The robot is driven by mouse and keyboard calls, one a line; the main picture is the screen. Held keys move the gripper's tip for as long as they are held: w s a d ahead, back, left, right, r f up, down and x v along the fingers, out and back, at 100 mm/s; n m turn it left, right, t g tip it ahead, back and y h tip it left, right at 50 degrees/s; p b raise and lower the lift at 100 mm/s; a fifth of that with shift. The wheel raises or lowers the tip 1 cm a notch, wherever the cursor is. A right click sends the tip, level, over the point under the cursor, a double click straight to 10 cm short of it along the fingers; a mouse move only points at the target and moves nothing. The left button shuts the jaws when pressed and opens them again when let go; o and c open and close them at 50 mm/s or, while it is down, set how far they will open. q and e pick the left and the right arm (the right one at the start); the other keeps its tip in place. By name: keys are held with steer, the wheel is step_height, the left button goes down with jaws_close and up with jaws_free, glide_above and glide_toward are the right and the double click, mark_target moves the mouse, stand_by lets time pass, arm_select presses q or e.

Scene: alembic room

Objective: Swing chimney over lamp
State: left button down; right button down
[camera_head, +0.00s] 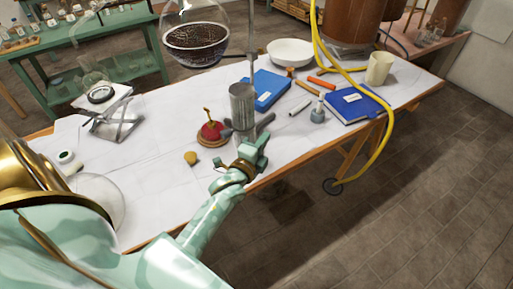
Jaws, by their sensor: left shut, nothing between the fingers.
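A grey metal cylinder (242,104), which looks like the chimney, stands upright around or against a thin vertical rod (252,40). A dark handle-like piece (265,122) sticks out at its lower right. A small red round lamp (211,131) with a thin yellowish stem sits on a round wooden base, just left of the cylinder and apart from it. My left gripper (256,151) is shut and empty, just below and right of the cylinder's lower end. I cannot tell whether it touches the handle. My right gripper is not in view.
A glass flask with dark contents (195,42) hangs above the table. A tan knob-like piece (191,158) lies left. The white tabletop (150,135) is partly clear there.

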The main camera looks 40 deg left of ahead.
arm_select(q)
steer(key=a, duration=0.1)
steer(key=w+a, duration=0.1)
steer(key=a, duration=0.2)
steer(key=shift+w, duration=0.3)
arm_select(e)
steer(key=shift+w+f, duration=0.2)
arm_select(q)
steer(key=shift+s+a, duration=0.1)
steer(key=shift+s, duration=0.05)
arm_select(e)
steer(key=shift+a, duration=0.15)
